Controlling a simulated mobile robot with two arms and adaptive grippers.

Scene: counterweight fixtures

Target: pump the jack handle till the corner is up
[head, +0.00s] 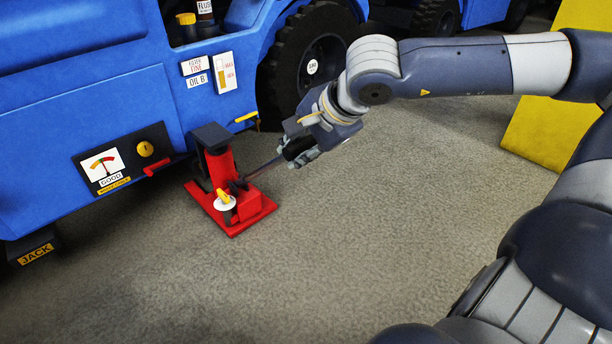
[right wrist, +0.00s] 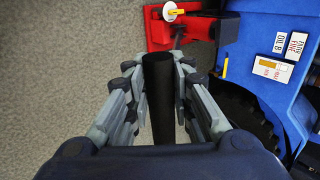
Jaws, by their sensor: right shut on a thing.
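The red jack (head: 222,165) stands on the floor against the side of the blue vehicle (head: 120,80), with its black top pad under the vehicle's edge. A yellow knob on a white disc (head: 225,201) sits on its base; it also shows in the right wrist view (right wrist: 174,10). The dark jack handle (head: 264,168) slants up to the right from the base. My right gripper (head: 300,153) is shut on the handle's black grip; in the right wrist view the grip (right wrist: 159,95) lies between the fingers. My left gripper is not in view.
A vehicle wheel (head: 312,62) is close behind my right gripper. A gauge panel (head: 123,160) with a yellow knob and a red lever (head: 165,164) is left of the jack. A yellow block (head: 548,125) stands at right. The floor in front is clear.

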